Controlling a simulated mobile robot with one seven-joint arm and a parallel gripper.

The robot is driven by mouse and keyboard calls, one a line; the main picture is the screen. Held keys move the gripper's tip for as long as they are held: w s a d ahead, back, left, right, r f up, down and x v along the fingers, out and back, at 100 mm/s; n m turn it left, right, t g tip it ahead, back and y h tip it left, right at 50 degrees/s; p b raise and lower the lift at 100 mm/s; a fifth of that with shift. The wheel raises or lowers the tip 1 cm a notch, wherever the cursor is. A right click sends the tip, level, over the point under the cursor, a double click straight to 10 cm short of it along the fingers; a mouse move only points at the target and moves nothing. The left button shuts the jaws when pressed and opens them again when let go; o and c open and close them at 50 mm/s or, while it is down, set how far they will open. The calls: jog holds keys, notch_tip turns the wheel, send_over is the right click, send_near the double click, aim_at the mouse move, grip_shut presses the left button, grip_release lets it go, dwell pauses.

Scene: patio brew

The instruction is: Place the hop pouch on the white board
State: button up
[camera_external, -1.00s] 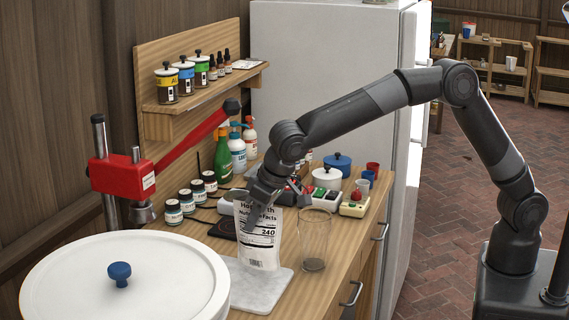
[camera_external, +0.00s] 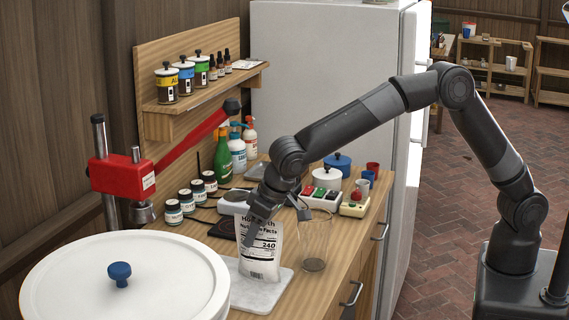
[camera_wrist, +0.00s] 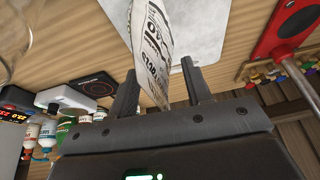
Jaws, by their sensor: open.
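The hop pouch (camera_external: 262,262) is a white bag with black print. It stands on the white board (camera_external: 276,292), tilted a little, with its lower end at the board's surface. My gripper (camera_wrist: 162,92) is open, with one finger on each side of the pouch (camera_wrist: 150,42) in the wrist view. A gap shows beside the right finger. The white board (camera_wrist: 200,25) lies behind the pouch there. In the external view my gripper (camera_external: 272,222) covers part of the pouch's upper end.
A clear glass (camera_external: 313,250) stands close to the right of the pouch. A large white lidded vessel (camera_external: 70,290) is at the left front. A black hot plate (camera_external: 222,229), small jars (camera_external: 188,203) and a red press (camera_external: 123,175) stand behind.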

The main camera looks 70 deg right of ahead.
jog(key=v, duration=1.2)
jog(key=s+d+r, duration=0.3)
jog(key=d, duration=0.3)
jog(key=s+d+r, duration=0.2)
jog(key=d, duration=0.3)
jog(key=s+d+r, duration=0.2)
jog(key=s+d, duration=0.8)
jog(key=d, duration=0.2)
jog(key=s+d+f, duration=0.3)
jog(key=s+d, duration=0.2)
jog(key=s, duration=0.4)
jog(key=s+d+f+t, duration=0.1)
jog(key=s+d+f, duration=0.2)
jog(key=s+d, duration=0.3)
jog(key=s, duration=0.3)
jog(key=shift+s, duration=0.35)
